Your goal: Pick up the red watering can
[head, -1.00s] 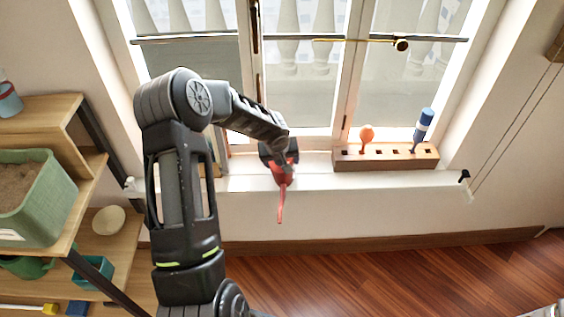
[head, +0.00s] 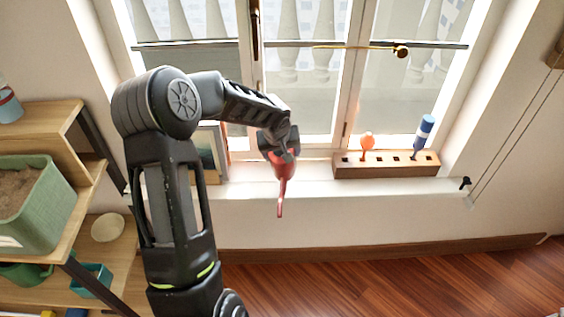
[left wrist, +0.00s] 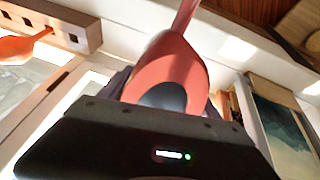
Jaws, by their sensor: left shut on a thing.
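The red watering can (head: 283,168) is at my left gripper (head: 279,148), above the windowsill, with its thin spout pointing down toward the front. My left gripper is shut on it; the arm comes in from the left and partly hides the can. In the left wrist view the red can (left wrist: 168,68) fills the middle, close against the dark gripper body, with its spout running up out of the picture. The fingertips are hidden there. My right gripper is not in view.
A wooden holder (head: 398,168) with an orange tool (head: 367,141) and a blue-and-white tool (head: 424,131) stands on the sill at right. A framed picture (head: 212,150) leans behind my arm. A shelf with a green planter (head: 42,215) stands at left.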

